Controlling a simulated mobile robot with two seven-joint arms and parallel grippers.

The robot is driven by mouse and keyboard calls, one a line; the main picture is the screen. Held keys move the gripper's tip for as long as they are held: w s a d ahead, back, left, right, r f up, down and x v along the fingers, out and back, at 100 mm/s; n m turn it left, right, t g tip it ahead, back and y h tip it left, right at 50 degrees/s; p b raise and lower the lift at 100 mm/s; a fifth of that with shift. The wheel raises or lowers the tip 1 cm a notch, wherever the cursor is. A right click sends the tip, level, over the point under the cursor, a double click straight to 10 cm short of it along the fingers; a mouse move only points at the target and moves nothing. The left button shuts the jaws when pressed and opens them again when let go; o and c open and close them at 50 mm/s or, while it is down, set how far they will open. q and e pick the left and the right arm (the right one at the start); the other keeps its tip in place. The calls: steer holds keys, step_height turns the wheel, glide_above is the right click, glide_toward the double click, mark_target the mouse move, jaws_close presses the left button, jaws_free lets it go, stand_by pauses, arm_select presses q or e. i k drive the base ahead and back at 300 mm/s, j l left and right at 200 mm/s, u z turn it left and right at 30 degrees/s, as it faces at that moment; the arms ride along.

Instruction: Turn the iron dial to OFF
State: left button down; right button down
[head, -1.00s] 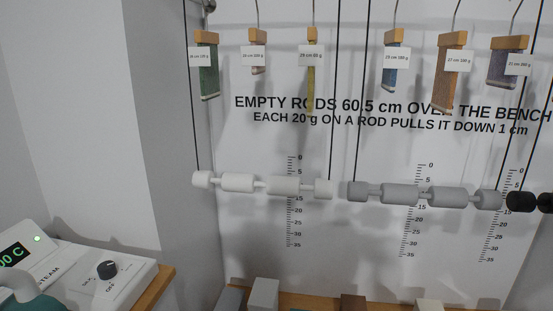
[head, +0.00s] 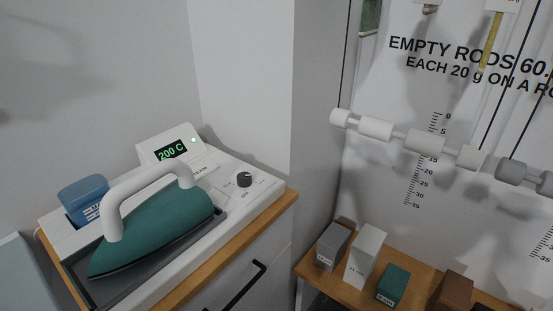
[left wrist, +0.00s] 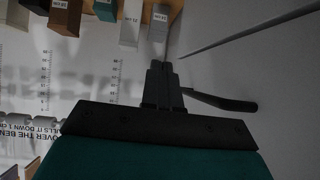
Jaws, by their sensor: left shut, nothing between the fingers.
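The dark round iron dial (head: 244,180) sits on the right part of the white ironing station (head: 262,194). Small labels surround it, too small to read surely, and I cannot tell where its pointer points. The display (head: 171,150) reads 200 C in green, with a green light beside it. The teal iron (head: 155,232) with a white handle rests on the station, left of the dial. My left gripper (left wrist: 160,68) shows only in the left wrist view, shut and empty; the dial is not visible there. My right gripper is in neither view.
A blue container (head: 83,195) stands behind the iron. The wooden counter has a dark bar handle (head: 243,288) on its front. White rods (head: 425,141) hang at the right, above a low bench with several blocks (head: 365,255). A wall corner lies right of the station.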

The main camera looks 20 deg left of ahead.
mark_target(244, 179)
steer(key=i+l, duration=0.1)
steer(key=l, duration=0.75)
steer(key=i+l+u, duration=0.1)
steer(key=u, duration=1.25)
